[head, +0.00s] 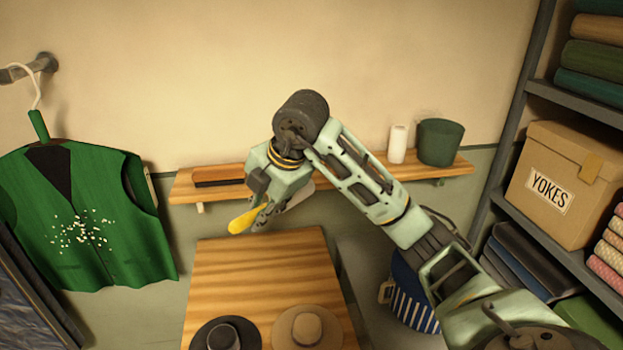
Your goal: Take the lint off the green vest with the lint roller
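The green vest (100,185) hangs at the left on a white hanger from a wall rail. A patch of white lint specks (82,232) lies on its front. My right gripper (262,212) is to the right of the vest, apart from it, above the wooden table. It is closed around a tool with a yellow handle (247,220), which looks like the lint roller. A pale part shows behind the fingers; the rest is hidden by the gripper. My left gripper is not in view.
A wooden wall shelf (455,168) bears a dark brush-like item (218,176), a white cylinder (398,144) and a dark green pot (440,142). Two hats (306,327) lie on the wooden table (255,270). A rack with a YOKES box (560,185) stands right. Dark clothing hangs lower left.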

